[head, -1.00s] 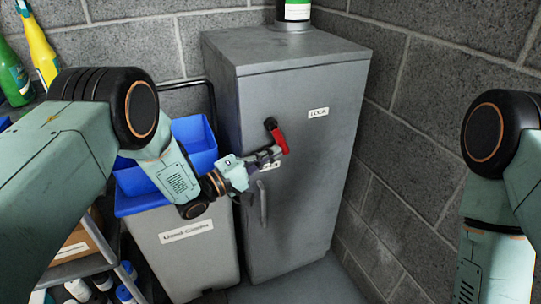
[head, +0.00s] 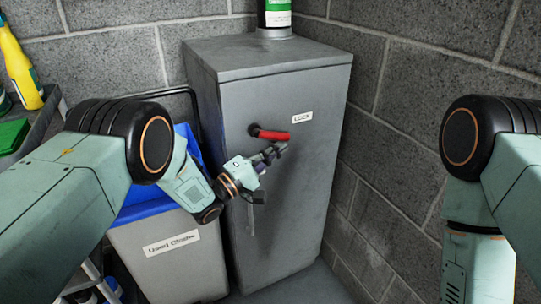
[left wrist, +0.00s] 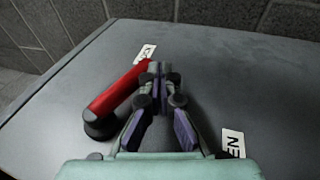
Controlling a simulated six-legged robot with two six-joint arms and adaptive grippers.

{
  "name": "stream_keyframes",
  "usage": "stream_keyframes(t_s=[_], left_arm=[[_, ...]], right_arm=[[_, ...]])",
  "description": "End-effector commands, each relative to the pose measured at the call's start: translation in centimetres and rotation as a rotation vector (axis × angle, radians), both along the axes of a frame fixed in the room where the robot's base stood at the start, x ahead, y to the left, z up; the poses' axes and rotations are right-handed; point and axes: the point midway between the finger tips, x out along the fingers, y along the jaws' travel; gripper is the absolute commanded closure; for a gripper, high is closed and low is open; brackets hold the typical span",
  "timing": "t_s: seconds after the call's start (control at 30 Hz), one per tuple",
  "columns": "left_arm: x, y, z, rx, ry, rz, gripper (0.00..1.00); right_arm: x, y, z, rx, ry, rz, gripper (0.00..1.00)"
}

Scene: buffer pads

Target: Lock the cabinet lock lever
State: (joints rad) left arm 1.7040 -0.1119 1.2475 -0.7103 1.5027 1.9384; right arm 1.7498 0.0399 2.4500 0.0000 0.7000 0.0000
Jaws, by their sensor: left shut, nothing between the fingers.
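The lock lever (head: 273,135) has a red handle and a dark pivot on the grey cabinet's (head: 285,190) door. In the head view it lies nearly level, its free end pointing right toward the LOCK label (head: 302,117). My left gripper (head: 279,149) is shut and empty just below the handle's free end. In the left wrist view the shut fingertips (left wrist: 159,70) sit right beside the red handle's (left wrist: 118,90) end, touching or almost touching it. The lever's tip is close to a partly covered label (left wrist: 146,51). My right gripper is out of view.
A label ending in "EN" (left wrist: 233,143) shows beside my gripper in the left wrist view. A grey bin (head: 178,262) labelled Used Cloths stands left of the cabinet. A block wall (head: 400,130) closes off the right. A bottle (head: 274,15) stands on the cabinet.

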Motion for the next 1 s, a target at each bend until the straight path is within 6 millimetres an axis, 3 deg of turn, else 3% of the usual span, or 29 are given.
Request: stream_keyframes(t_s=[1.0], left_arm=[[0.6,-0.9,1.5,-0.119,-0.066,0.0,1.0]], right_arm=[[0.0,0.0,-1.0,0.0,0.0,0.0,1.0]])
